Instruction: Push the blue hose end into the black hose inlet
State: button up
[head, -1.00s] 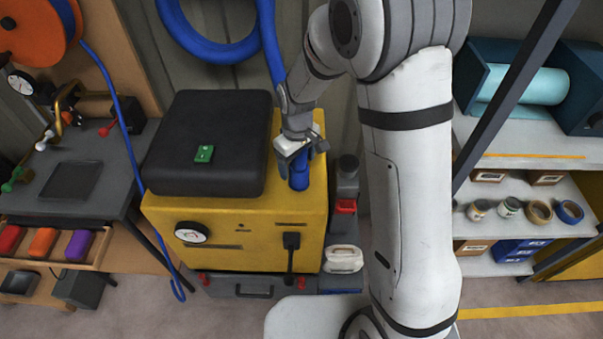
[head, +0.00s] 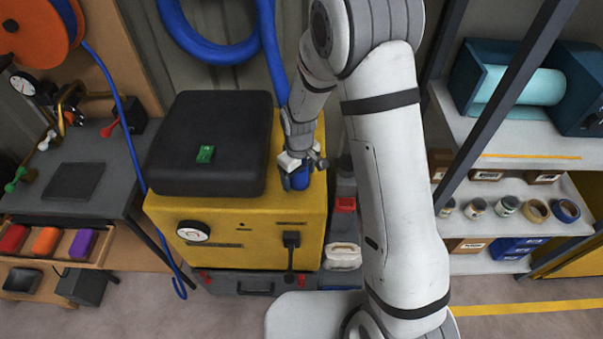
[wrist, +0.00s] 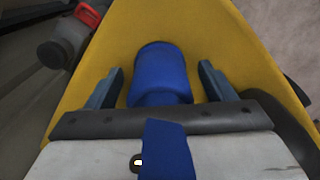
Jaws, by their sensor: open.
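The blue hose end (head: 298,181) is a short blue cylinder at the right side of the yellow machine's top (head: 284,130). In the wrist view the hose end (wrist: 160,75) stands out against the yellow surface. My gripper (wrist: 161,68) is open, with one finger on each side of the hose end and a gap visible on both sides. In the head view my gripper (head: 297,162) is right at the hose end and covers its upper part. I cannot make out the black inlet, so I cannot tell whether the hose end is in it.
A blue hose coil (head: 215,45) hangs on the wall behind. A workbench (head: 110,165) stands at the left and shelves (head: 520,130) at the right. A red-capped container (wrist: 62,48) is beside the machine.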

jog(key=shift+c, duration=0.2)
jog(key=c, duration=0.9)
jog(key=shift+c, duration=0.2)
jog(key=shift+r, duration=0.35)
jog(key=shift+c, duration=1.2)
notch_tip(320, 180, up, 9)
jog(key=shift+r+b, duration=0.15)
jog(key=shift+b, duration=0.7)
